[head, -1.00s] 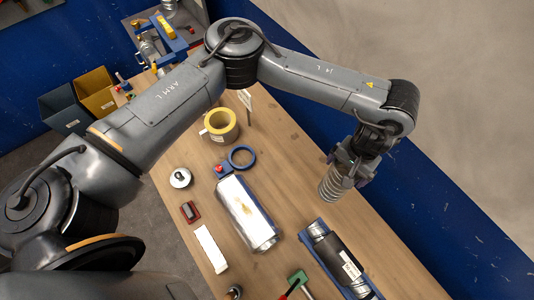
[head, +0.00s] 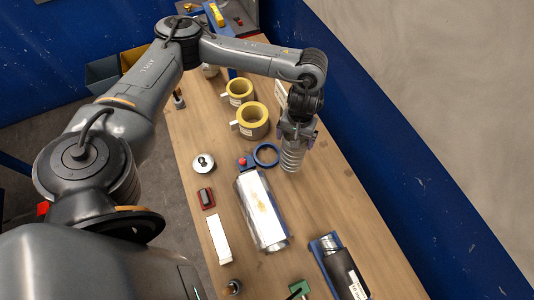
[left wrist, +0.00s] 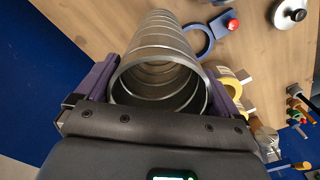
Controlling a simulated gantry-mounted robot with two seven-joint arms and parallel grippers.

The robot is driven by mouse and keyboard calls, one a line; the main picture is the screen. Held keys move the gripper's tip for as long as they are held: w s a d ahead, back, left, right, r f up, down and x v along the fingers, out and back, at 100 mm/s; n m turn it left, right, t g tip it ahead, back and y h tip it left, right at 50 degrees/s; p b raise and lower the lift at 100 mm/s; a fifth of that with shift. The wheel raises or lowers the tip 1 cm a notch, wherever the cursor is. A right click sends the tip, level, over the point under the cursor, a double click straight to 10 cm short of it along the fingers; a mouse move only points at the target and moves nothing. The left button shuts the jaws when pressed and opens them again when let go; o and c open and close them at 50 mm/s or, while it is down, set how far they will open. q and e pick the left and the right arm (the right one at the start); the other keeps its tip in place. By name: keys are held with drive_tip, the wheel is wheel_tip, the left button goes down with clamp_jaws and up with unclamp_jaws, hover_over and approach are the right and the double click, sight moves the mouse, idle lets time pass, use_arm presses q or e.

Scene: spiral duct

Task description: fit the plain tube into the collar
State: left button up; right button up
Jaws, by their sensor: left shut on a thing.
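My left gripper (head: 297,130) is shut on a ribbed grey metal tube (head: 291,160), which hangs roughly upright, open end down, just right of the collar. The collar is a blue ring (head: 254,157) on a blue bracket with a red knob, standing on the workbench. In the left wrist view, the tube (left wrist: 160,45) sits between the fingers (left wrist: 160,88), and the collar (left wrist: 210,42) shows beside it, apart from it. I cannot tell whether the tube's far end touches the bench. My right gripper is not in view.
A shiny silver cylinder (head: 262,210) lies in front of the collar. A black-sleeved tube (head: 343,270) lies in a blue cradle. Yellow tape rolls (head: 252,120) stand behind, and a white-and-silver disc (head: 203,163) is at left. The bench's right strip is bare.

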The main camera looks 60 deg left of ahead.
use_arm(q)
drive_tip(key=s+a+f+b, duration=0.2)
drive_tip(key=s+a+f, duration=0.2)
drive_tip(key=a+f, duration=0.7)
drive_tip(key=shift+a+f, duration=0.15)
drive_tip(key=shift+a, duration=0.15)
drive_tip(key=shift+f, duration=0.2)
drive_tip(key=o, duration=1.3)
drive_tip(key=shift+r, duration=0.1)
